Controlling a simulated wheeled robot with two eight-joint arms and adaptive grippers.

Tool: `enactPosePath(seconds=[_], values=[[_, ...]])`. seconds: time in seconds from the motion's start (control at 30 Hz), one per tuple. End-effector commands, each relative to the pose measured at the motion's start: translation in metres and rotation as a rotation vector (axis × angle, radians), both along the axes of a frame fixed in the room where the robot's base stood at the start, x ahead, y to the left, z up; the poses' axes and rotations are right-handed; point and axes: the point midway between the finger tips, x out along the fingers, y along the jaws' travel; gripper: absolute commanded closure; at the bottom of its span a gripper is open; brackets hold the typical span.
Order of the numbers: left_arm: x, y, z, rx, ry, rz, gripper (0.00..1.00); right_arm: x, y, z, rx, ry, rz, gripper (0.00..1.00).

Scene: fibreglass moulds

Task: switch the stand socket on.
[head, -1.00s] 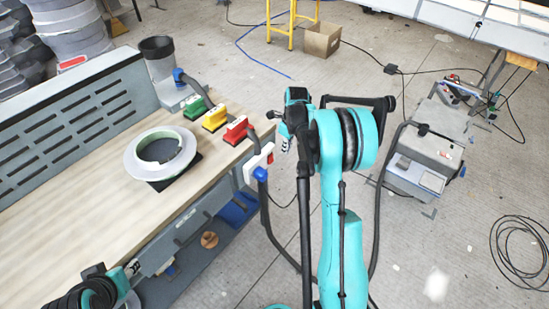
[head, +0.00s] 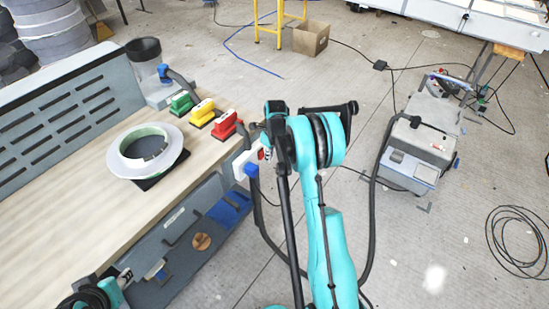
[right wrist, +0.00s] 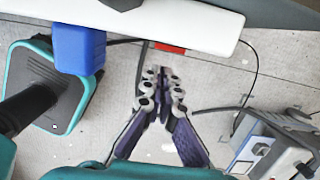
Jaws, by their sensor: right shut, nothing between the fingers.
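The stand socket is a white strip (head: 239,165) at the bench's right end, with a blue plug (head: 251,170) in it. In the right wrist view the white strip (right wrist: 205,28) crosses the top, with the blue plug (right wrist: 78,48) at left and a red switch (right wrist: 170,47) on its lower edge. My right gripper (right wrist: 160,73) is shut and empty, its tips just below the red switch in that picture, with a small gap. In the head view the right gripper (head: 268,140) is beside the strip, partly hidden by its arm. My left gripper (head: 125,275) is low at left, its jaws unclear.
The bench (head: 60,220) holds a white ring mould (head: 120,160) and green, yellow and red blocks (head: 225,125). A dark hose runs down from the bench end. A grey machine (head: 415,150) stands on the floor at right. Cable coils (head: 520,235) lie far right.

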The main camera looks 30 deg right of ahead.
Motion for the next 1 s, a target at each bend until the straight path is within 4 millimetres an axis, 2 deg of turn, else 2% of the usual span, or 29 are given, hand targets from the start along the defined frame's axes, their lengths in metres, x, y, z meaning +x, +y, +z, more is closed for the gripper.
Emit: enactPosePath(seconds=[0.2, 1.0], values=[[0.0, 0.0, -0.006, 0.0, 0.0, 0.0, 0.6, 0.013, 0.005, -0.001, 0.0, 0.0, 0.0, 1.0], [0.0, 0.0, -0.002, 0.0, 0.0, 0.0, 0.6, 0.02, 0.008, -0.001, 0.0, 0.0, -0.001, 1.0]])
